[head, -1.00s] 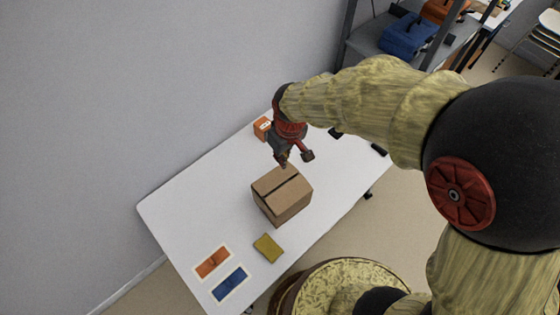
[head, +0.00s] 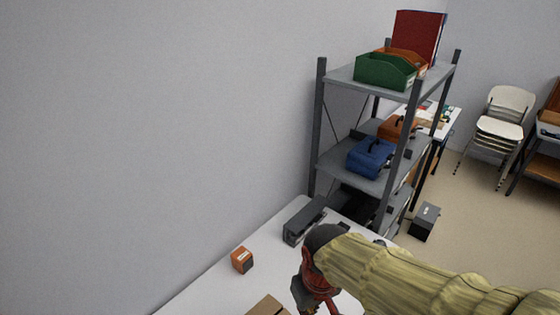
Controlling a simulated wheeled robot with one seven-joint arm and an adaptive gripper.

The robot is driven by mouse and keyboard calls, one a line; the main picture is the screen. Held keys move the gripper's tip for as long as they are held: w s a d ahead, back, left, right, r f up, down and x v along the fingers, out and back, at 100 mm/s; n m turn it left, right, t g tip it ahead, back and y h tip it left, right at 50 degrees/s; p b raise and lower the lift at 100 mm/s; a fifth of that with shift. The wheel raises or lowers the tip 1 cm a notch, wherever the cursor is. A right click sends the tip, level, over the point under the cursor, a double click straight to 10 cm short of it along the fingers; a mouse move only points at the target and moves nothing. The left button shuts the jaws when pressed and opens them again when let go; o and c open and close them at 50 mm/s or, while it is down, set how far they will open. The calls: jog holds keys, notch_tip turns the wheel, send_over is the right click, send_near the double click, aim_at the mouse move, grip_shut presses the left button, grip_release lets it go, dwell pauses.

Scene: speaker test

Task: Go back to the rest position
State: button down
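My gripper (head: 317,302) is at the bottom edge of the head view, over the white table (head: 222,292). Its red and dark body shows, but its fingertips are cut off by the frame, so I cannot tell whether it is open or shut. My arm comes in from the lower right. A corner of a brown cardboard box (head: 266,306) shows just left of the gripper. Most of the box is out of view.
A small orange box (head: 242,260) and a dark grey device (head: 304,220) stand on the table near the wall. Behind is a metal shelf (head: 340,170) holding a blue case (head: 370,158) and a green bin (head: 384,71). Stacked chairs (head: 498,128) stand at the right.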

jog(key=s+d+r+m+t+b, duration=0.2)
jog(key=d+r, duration=0.1)
jog(key=d, duration=0.3)
jog(key=s+d+r+m+t+b, duration=0.2)
jog(key=s+d+r+b, duration=0.1)
jog(key=d, duration=0.3)
jog(key=shift+d+r+m+t+h, duration=0.15)
jog(key=shift+d+m+t+h, duration=0.15)
jog(key=shift+d, duration=0.05)
dwell(0.6)
